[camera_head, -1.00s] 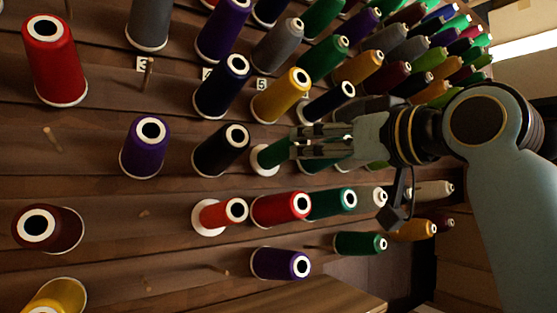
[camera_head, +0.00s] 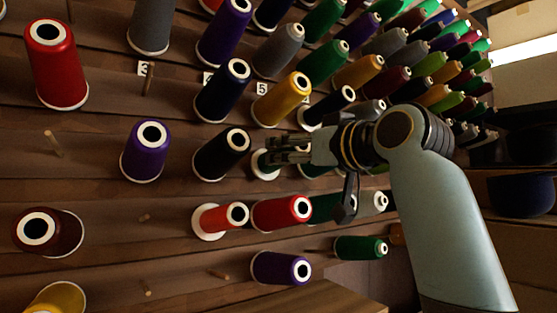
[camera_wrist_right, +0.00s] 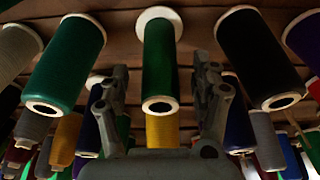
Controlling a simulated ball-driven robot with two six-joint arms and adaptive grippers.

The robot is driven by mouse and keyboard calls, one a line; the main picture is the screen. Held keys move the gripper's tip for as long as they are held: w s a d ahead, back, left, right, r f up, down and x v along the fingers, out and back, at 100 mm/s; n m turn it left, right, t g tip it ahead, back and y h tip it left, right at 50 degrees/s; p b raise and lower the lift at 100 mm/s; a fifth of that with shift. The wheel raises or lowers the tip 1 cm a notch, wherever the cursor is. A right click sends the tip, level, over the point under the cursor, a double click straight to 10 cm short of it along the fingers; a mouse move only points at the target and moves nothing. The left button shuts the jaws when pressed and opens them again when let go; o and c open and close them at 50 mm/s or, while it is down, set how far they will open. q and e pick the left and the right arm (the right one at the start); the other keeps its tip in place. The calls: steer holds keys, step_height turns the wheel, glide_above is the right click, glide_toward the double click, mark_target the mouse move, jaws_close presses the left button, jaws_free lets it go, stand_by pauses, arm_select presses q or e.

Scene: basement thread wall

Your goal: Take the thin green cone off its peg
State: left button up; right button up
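The thin green cone (camera_wrist_right: 158,65) is on its peg on the wall, its white base flange against the boards. In the right wrist view it stands between the two open fingers of my right gripper (camera_wrist_right: 160,98), with a gap on each side. In the head view the right gripper (camera_head: 272,153) is at the cone and covers most of it; the cone's white base (camera_head: 262,164) shows beside the fingertips. My left gripper is in neither view.
A black cone (camera_head: 222,154) is close on the left, a yellow cone (camera_head: 283,99) above, and a red cone (camera_head: 282,212) below. In the wrist view a thick green cone (camera_wrist_right: 66,62) and a black cone (camera_wrist_right: 262,60) flank the fingers. Bare pegs, such as one at the left (camera_head: 52,143), stick out of the wall.

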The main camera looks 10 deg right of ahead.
steer(key=c, duration=0.9)
steer(key=r+p+v, duration=0.2)
steer(key=p+v, duration=0.2)
steer(key=v, duration=0.7)
steer(key=shift+r+p, duration=0.2)
steer(key=shift+p, duration=0.1)
